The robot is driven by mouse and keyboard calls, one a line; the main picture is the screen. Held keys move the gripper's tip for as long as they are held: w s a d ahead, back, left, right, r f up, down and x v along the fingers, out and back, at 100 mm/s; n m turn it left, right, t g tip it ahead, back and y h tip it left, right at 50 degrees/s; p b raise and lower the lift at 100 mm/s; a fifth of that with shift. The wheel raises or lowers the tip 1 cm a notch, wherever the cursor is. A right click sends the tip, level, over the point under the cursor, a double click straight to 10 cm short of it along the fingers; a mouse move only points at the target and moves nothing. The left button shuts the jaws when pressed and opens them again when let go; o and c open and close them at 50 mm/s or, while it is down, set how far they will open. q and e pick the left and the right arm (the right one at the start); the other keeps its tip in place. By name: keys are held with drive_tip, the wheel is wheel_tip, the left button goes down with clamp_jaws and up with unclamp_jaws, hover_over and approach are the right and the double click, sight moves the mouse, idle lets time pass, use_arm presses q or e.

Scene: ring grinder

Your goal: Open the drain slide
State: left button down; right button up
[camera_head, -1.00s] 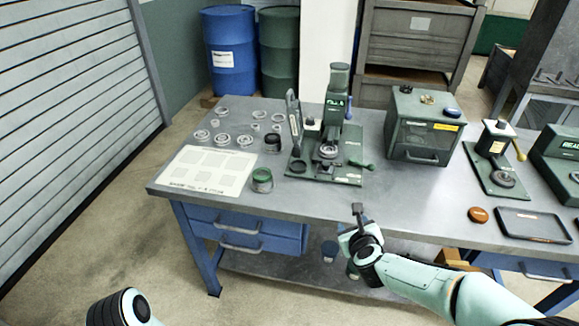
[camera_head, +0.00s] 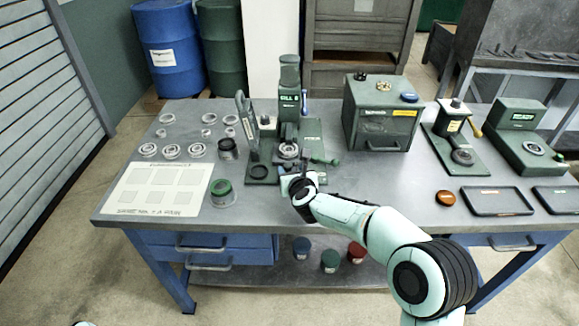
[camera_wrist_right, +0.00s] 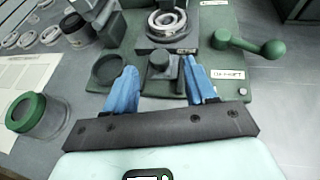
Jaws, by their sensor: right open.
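The green ring grinder (camera_head: 288,110) stands on the workbench with a metal ring on its round seat (camera_wrist_right: 166,24). A small dark block with a round knob (camera_wrist_right: 159,62), which looks like the drain slide, sits at the front of its base, below the seat. My right gripper (camera_head: 304,160) is at the front edge of the grinder. In the right wrist view my right gripper (camera_wrist_right: 160,76) is open, its blue fingers at left and right of the knob with gaps showing. In the head view the arm hides this block. My left gripper is out of view.
A green crank handle (camera_wrist_right: 252,45) sticks out right of the knob. A round dark recess (camera_wrist_right: 108,70) lies left of it. A green-rimmed jar (camera_head: 222,193) and a printed sheet (camera_head: 157,189) lie to the left. A green cabinet (camera_head: 380,118) stands to the right.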

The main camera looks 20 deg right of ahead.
sight(288, 166)
drive_tip(key=shift+p+x, duration=0.3)
drive_tip(key=shift+x, duration=1.3)
